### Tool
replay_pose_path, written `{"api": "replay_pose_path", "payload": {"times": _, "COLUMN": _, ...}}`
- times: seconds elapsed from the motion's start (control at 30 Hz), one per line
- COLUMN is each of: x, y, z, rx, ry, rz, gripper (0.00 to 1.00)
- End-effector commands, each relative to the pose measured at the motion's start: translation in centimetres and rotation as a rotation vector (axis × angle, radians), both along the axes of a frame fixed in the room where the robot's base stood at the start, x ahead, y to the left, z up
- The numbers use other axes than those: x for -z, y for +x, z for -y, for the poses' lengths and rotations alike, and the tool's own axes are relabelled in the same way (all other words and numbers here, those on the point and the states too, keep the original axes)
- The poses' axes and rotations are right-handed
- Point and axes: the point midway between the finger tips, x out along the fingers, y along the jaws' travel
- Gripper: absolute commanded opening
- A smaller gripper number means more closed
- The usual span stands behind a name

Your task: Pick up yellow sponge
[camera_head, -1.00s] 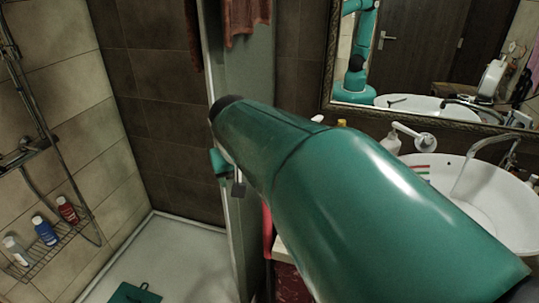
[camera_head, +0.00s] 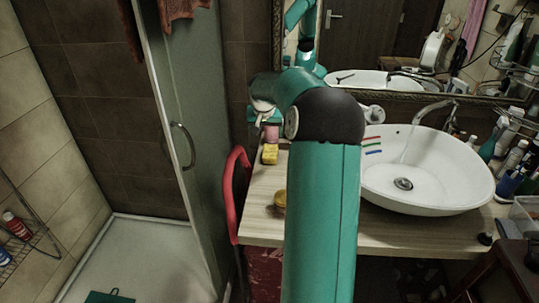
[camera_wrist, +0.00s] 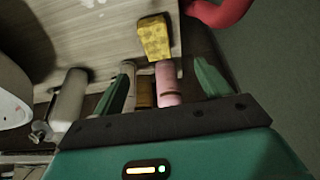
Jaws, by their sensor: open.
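The yellow sponge (camera_head: 270,154) lies on the wooden counter at its back left, in front of a pink bottle (camera_head: 271,134). In the wrist view the sponge (camera_wrist: 154,38) is beyond my fingertips, between their lines, and looks slightly tilted. My gripper (camera_wrist: 163,76) is open and empty, its two green fingers apart. The pink bottle (camera_wrist: 168,84) shows between the fingers, next to the sponge. In the head view my arm hides most of my gripper.
A white basin (camera_head: 440,190) stands on the counter (camera_head: 385,236) at right. A small yellow item (camera_head: 280,198) lies nearer the front. A red curved object (camera_head: 233,190) is at the counter's left edge, beside the glass shower door (camera_head: 170,110). More bottles (camera_wrist: 70,98) stand left of my gripper.

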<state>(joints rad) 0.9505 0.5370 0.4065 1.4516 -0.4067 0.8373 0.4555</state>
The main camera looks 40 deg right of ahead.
Motion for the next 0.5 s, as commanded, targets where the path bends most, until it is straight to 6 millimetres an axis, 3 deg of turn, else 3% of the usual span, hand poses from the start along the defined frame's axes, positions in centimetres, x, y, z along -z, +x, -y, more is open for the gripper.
{"api": "replay_pose_path", "payload": {"times": 0.17, "x": 1.4, "y": 0.1, "z": 1.1, "rx": 0.016, "ry": 0.007, "rz": 0.002, "gripper": 0.76}}
{"api": "replay_pose_path", "payload": {"times": 0.5, "x": 7.1, "y": 1.6, "z": 2.9, "rx": 0.014, "ry": 0.008, "rz": 0.003, "gripper": 0.76}}
